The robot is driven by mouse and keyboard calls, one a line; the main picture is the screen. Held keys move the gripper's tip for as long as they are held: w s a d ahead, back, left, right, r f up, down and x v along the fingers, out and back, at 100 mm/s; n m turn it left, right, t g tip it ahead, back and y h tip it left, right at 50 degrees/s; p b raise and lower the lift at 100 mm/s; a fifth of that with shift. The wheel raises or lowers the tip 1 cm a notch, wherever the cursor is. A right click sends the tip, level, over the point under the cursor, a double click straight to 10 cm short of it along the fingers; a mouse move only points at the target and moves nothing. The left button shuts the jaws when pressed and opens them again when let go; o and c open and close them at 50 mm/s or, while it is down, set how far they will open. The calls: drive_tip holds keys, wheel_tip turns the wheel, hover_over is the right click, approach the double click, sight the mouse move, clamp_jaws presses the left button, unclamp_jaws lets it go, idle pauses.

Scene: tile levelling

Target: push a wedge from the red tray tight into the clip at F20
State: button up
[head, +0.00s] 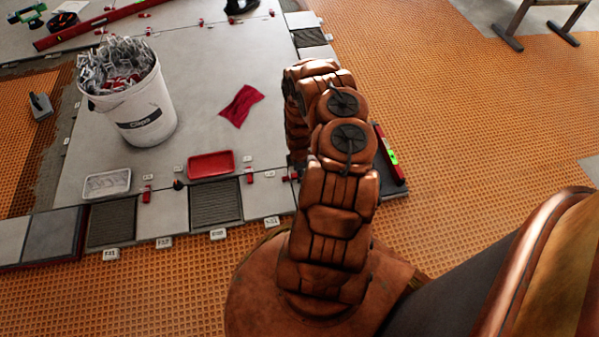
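The red tray (211,168) lies on the grey tiles near their front edge. Its contents are too small to make out. White numbered tags (272,221) stand along the front edge, but I cannot read surely which is F20. Small red wedges (147,194) and (250,177) sit at tile joints near the tray; how tight they are cannot be told. My copper arm rises right of the tray and bends away from the camera. My gripper is hidden behind the arm, so its state and anything in it do not show.
A white bucket (143,118) full of clips stands behind the tray. A pale tray (107,182) lies left of it, a red cloth (241,105) behind. A red level (389,155) lies beside my arm. Orange matting (460,120) on the right is clear.

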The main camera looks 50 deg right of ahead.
drive_tip(key=shift+r, duration=0.85)
wheel_tip(320, 180, up, 10)
drive_tip(key=shift+r, duration=0.15)
